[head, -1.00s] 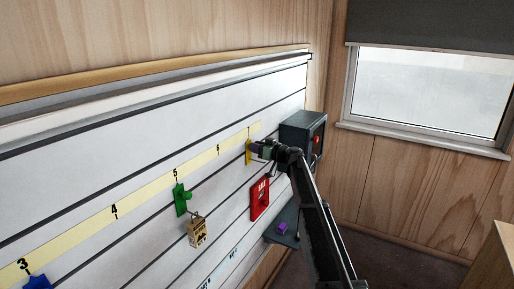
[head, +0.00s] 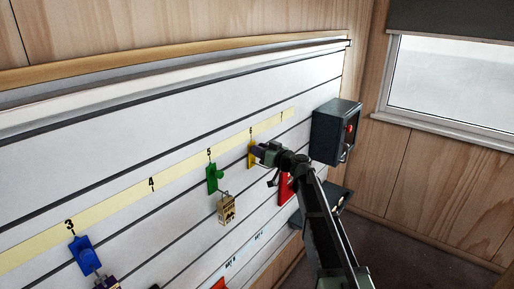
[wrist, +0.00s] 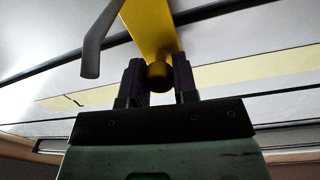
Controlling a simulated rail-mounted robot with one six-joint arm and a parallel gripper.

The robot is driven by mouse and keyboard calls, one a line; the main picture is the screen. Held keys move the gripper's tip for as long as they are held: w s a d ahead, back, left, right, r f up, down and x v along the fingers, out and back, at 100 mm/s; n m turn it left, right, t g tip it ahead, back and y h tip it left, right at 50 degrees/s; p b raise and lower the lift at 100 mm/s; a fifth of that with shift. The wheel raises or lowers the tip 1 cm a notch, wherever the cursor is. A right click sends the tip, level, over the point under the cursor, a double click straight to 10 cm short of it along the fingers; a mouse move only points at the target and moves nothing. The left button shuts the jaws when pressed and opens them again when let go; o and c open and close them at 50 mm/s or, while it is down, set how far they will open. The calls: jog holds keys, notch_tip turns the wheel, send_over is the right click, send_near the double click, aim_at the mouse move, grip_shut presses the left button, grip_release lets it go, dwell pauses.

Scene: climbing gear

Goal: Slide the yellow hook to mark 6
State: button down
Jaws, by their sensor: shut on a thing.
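The yellow hook (head: 251,156) sits on the white board, right below mark 6 (head: 251,132) on the pale yellow number strip. My gripper (head: 260,152) is at the hook, reaching in from the right, and covers part of it. In the wrist view the yellow hook (wrist: 150,28) shows as a flat plate with a round knob (wrist: 159,76). The knob is between the two dark fingers of my gripper (wrist: 159,84), which are shut on it. A grey bent rod (wrist: 97,40) hangs beside the plate.
A blue hook (head: 86,254) is below mark 3. A red item (head: 285,188) is behind my arm. A dark box (head: 335,130) stands to the right.

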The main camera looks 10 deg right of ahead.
dwell(0.3)
jog(key=c, duration=0.9)
grip_release()
jog(key=v, duration=1)
jog(key=shift+s+d, duration=0.2)
jog(key=shift+s, duration=0.15)
